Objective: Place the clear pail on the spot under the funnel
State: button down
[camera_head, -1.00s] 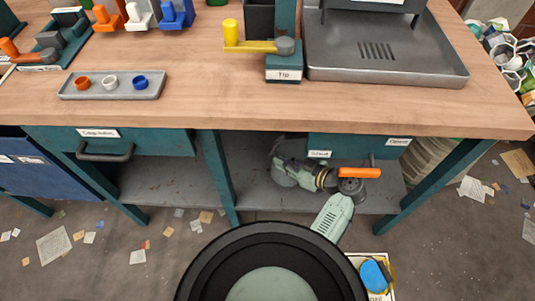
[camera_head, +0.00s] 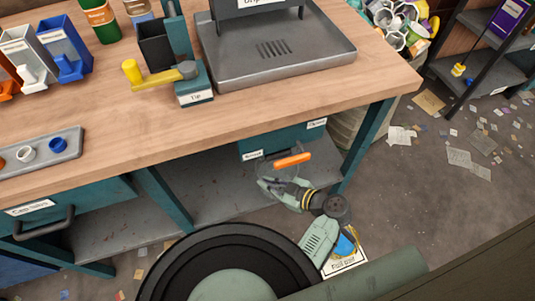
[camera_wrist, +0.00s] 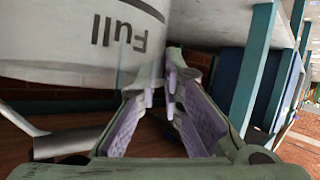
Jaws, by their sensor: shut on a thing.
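The clear pail (camera_wrist: 80,40) fills the upper left of the wrist view, with the word "Full" upside down on its wall. My gripper (camera_wrist: 160,92) is shut on a clear part of it; the exact grip is hard to make out. In the head view the gripper (camera_head: 274,186) is low, below the front edge of the bench. The pail is only a faint see-through outline there. I cannot make out the funnel or the spot under it.
A floor card (camera_head: 345,262) with a blue item lies beside my arm. Scraps litter the floor.

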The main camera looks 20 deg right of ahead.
jog(key=w+d+f+b, duration=0.1)
jog(key=w+f+b, duration=0.1)
jog(key=w, duration=0.5)
jog(key=w+d+f+b, duration=0.2)
jog(key=w+f, duration=0.1)
jog(key=w, duration=0.3)
jog(key=shift+w+d, duration=0.25)
jog(key=shift+w, duration=0.15)
jog(key=shift+f+b, duration=0.15)
jog(key=shift+b, duration=0.25)
jog(key=c, duration=1.7)
grip_release()
jog(key=b+v, duration=0.1)
jog(key=v, duration=1.1)
